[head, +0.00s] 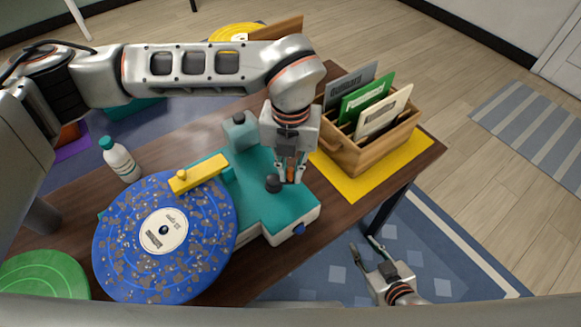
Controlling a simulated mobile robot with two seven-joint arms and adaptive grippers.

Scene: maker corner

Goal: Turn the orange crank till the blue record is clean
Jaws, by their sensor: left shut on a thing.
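The blue record (193,242) lies flat on the teal cleaning machine (262,207), with grey-brown specks over much of its face and a pale label in the middle. A yellow arm (200,175) reaches over its upper edge. My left gripper (289,179) points down over the machine's right part, beside a dark knob (273,184). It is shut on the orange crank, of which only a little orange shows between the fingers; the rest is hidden. My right gripper (363,243) is open and empty, off the table's front edge above the rug.
A white bottle with green cap (121,161) stands left of the machine. A wooden crate (366,156) with record sleeves stands on a yellow mat (402,165) at right. A green record (44,277) lies at lower left. Another yellow record (235,31) shows at the back.

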